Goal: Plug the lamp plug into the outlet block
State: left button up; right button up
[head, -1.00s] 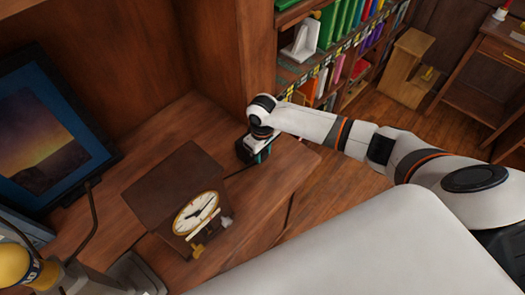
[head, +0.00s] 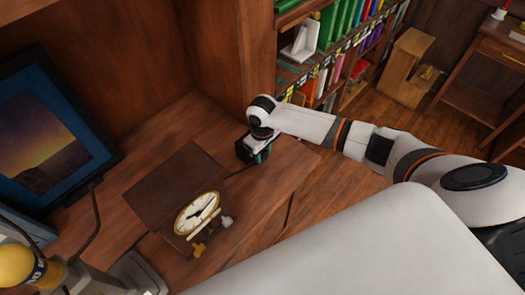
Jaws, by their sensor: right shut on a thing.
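My right gripper (head: 257,155) is at the far right part of the wooden desk top, low over the surface, with its arm coming in from the right. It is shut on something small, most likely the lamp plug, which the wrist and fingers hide. A thin dark line like a cord runs on the desk from near the clock toward the gripper. A dark block shape shows at the gripper, with a teal edge; I cannot tell whether it is the outlet block or part of the gripper. My left gripper is not in view.
A bookcase (head: 335,48) rises behind the gripper. The desk's right front is bare.

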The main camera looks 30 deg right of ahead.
jog(key=shift+w+a, duration=0.2)
jog(key=shift+w, duration=0.35)
jog(key=o, duration=1)
notch_tip(320, 180, up, 12)
jog(key=shift+b, duration=0.45)
